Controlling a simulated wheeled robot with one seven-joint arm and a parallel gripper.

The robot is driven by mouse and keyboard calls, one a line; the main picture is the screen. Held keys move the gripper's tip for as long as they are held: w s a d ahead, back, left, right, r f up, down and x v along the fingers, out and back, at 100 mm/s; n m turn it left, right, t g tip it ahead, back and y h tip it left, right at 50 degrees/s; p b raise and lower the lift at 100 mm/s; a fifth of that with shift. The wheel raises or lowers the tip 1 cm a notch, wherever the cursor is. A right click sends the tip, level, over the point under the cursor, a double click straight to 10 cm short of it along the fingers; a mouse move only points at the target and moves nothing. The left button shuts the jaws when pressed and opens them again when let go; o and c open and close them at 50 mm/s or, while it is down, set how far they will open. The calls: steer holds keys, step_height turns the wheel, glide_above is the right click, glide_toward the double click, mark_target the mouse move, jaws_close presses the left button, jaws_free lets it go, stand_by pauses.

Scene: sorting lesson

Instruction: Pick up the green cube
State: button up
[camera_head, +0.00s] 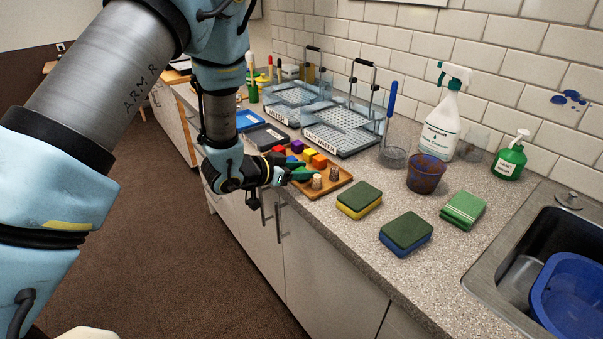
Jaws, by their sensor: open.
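A wooden tray (337,182) stands on the counter with small coloured blocks in it. I make out a red block (278,149), a purple block (297,146), an orange block (319,161) and a blue one partly hidden. My gripper (302,170) reaches from the left over the near left part of the tray and is open. The gripper covers the tray's left part.
To the right are sponges (406,231), a dark red cup (426,174), bottles (440,125) and the sink (490,277).

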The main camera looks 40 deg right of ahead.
steer(key=shift+c, duration=0.4)
jaws_close()
steer(key=shift+r, duration=0.2)
